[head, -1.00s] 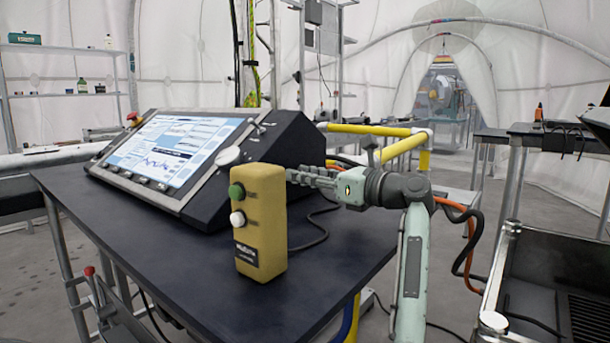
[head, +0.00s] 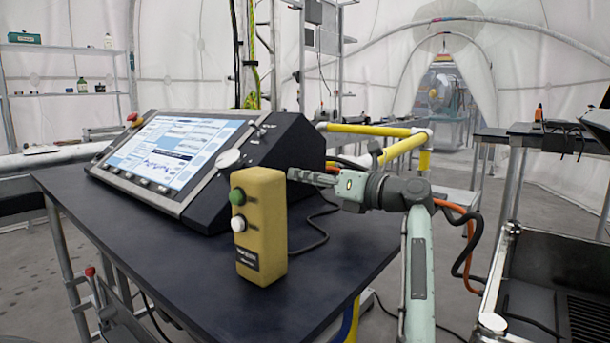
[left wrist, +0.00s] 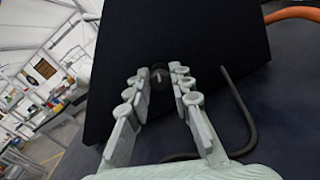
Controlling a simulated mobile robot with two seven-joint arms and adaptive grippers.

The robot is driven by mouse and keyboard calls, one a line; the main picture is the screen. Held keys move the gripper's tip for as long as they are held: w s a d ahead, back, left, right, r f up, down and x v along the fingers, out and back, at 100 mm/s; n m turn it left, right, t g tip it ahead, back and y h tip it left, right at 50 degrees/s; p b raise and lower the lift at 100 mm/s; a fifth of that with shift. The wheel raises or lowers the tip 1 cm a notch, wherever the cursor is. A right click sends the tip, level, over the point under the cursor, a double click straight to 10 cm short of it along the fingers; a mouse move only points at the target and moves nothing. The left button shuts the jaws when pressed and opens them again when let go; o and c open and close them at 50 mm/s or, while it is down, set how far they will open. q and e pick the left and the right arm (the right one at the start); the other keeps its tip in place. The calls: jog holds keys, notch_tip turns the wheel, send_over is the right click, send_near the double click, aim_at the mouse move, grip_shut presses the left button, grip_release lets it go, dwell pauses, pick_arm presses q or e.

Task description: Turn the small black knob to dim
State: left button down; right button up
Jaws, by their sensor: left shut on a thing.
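The small black knob (left wrist: 160,78) sits on the dark side panel of the console in the left wrist view, with a pale mark on its face. My left gripper (left wrist: 160,72) has its two ribbed fingers on either side of the knob and is shut on it. In the head view, my left gripper (head: 291,174) reaches to the right side of the black console (head: 288,150), just behind the top of the yellow button box. The knob is hidden there. My right gripper is in neither view.
The yellow button box (head: 262,222), with a green and a white button, stands in front of the console. The dark table (head: 200,275) has free room at its front. A black cable (left wrist: 240,112) curves beside my left fingers. Yellow rails (head: 405,150) stand behind my arm.

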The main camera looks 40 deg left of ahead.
pick_arm(q)
jog(key=shift+m, duration=0.6)
jog(key=shift+m+p, duration=0.5)
jog(key=shift+m, duration=0.2)
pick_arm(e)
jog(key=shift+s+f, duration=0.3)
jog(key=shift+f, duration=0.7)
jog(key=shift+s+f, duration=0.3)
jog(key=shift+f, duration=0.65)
pick_arm(q)
jog(key=c, duration=1.4)
grip_release()
jog(key=shift+o, duration=0.2)
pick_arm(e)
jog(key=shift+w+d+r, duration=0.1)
pick_arm(q)
jog(key=shift+d, duration=0.1)
jog(key=d, duration=0.4)
jog(key=w+d, duration=0.1)
jog(key=d, duration=0.6)
jog(key=shift+w+d, duration=0.2)
jog(key=shift+d, duration=0.2)
